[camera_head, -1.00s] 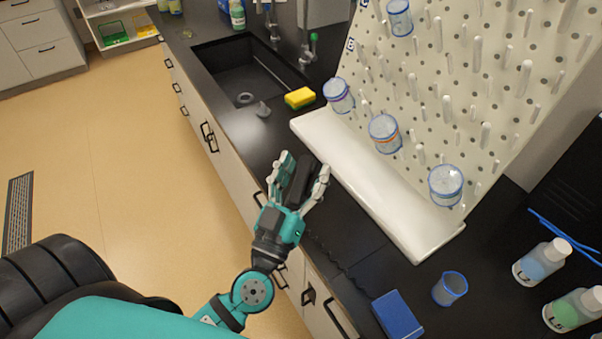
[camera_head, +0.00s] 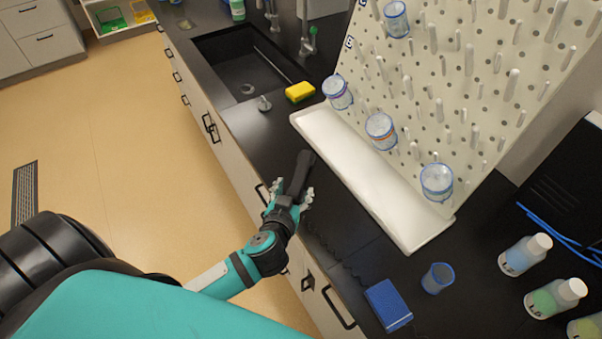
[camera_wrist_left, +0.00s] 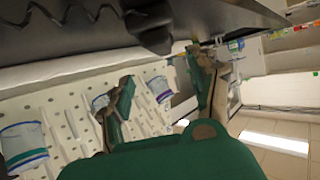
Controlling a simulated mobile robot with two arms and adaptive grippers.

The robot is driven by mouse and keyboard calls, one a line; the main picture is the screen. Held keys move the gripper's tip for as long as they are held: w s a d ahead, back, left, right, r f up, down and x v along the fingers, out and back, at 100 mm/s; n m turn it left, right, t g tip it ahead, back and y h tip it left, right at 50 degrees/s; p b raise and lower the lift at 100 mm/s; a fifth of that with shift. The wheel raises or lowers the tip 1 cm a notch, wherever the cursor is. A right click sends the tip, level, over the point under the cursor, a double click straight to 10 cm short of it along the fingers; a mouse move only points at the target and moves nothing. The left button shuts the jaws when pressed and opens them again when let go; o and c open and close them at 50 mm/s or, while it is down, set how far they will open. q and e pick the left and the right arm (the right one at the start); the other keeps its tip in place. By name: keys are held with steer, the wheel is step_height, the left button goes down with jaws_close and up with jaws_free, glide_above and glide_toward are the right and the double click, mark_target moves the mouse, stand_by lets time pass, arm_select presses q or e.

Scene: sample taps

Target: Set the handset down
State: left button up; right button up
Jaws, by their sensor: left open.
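The black handset (camera_head: 301,174) is on the black counter near its front edge, below the sink and left of the white tray. In the head view, my left gripper (camera_head: 292,194) is open around the handset's lower end, and the upper part sticks out past the fingertips. In the left wrist view the handset (camera_wrist_left: 150,27) lies by the dark counter surface, beyond the two spread fingers of the left gripper (camera_wrist_left: 160,88). The fingers do not look clamped on it. Whether its whole length touches the counter I cannot tell. My right gripper is not seen.
A pegboard (camera_head: 450,95) holding several beakers stands behind the white tray (camera_head: 375,185). A yellow sponge (camera_head: 299,91) lies by the sink (camera_head: 240,65). A blue box (camera_head: 388,305), a blue beaker (camera_head: 437,278) and bottles (camera_head: 525,254) are on the right. A coiled cord (camera_wrist_left: 80,8) runs along the counter.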

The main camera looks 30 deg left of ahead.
mark_target(301, 172)
arm_select(q)
steer(key=x, duration=1.1)
steer(key=shift+s+a+r+p, duration=0.1)
steer(key=shift+a+p, duration=0.1)
steer(key=shift+p, duration=0.1)
steer(key=shift+s, duration=0.1)
steer(key=shift+c, duration=0.4)
steer(key=shift+c, duration=1.1)
jaws_close()
